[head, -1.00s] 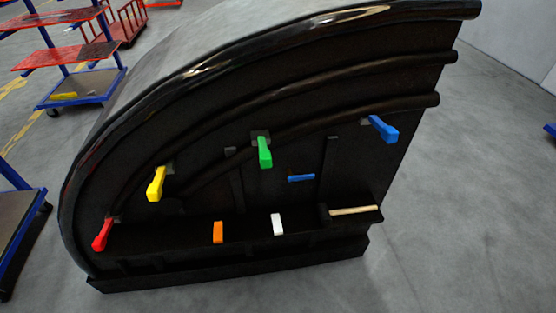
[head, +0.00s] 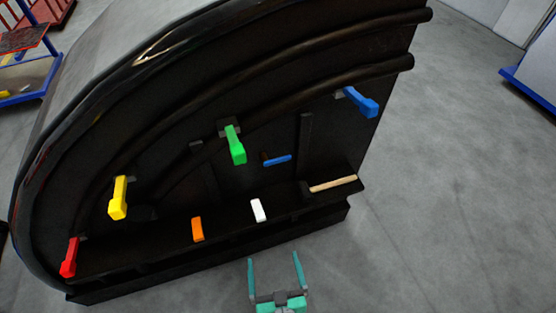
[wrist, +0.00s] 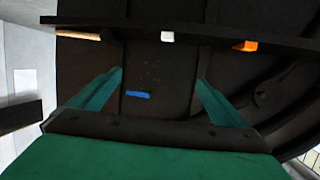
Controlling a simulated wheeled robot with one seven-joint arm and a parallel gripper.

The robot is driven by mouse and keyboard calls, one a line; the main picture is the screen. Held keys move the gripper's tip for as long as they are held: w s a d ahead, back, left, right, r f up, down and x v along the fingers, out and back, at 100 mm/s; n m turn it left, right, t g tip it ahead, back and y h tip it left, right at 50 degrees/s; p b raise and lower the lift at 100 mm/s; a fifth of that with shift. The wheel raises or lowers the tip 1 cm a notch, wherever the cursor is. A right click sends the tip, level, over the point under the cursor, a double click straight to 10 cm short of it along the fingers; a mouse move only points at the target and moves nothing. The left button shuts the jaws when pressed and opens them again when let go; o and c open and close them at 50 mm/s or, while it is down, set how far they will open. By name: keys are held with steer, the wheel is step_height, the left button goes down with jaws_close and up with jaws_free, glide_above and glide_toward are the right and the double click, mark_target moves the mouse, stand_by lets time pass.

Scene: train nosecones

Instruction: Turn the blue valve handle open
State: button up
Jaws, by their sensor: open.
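A short blue bar (head: 277,160) on a dark stem sticks out from the black panel, close to horizontal; it looks like the valve handle. It also shows in the wrist view (wrist: 137,94), between the finger lines and beyond the tips. A larger blue lever (head: 362,102) hangs at the panel's upper right, like the other coloured levers. My gripper (head: 273,256) is open and empty, below and in front of the panel, apart from both blue parts. Its teal fingers also frame the wrist view (wrist: 160,77).
The curved black nosecone carries green (head: 236,145), yellow (head: 118,198) and red (head: 70,257) levers. A shelf below the bar holds an orange block (head: 197,229), a white block (head: 258,210) and a wooden stick (head: 333,184).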

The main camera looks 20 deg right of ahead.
steer(key=w+d+r+t+y, duration=0.15)
steer(key=w+d, duration=0.45)
steer(key=w, duration=0.7)
steer(key=n+t+y, duration=0.1)
steer(key=n+t, duration=0.1)
glide_toward(278, 161)
steer(key=w, duration=1)
steer(key=shift+w+a+f, duration=0.15)
steer(key=shift+w, duration=0.2)
steer(key=c, duration=1.5)
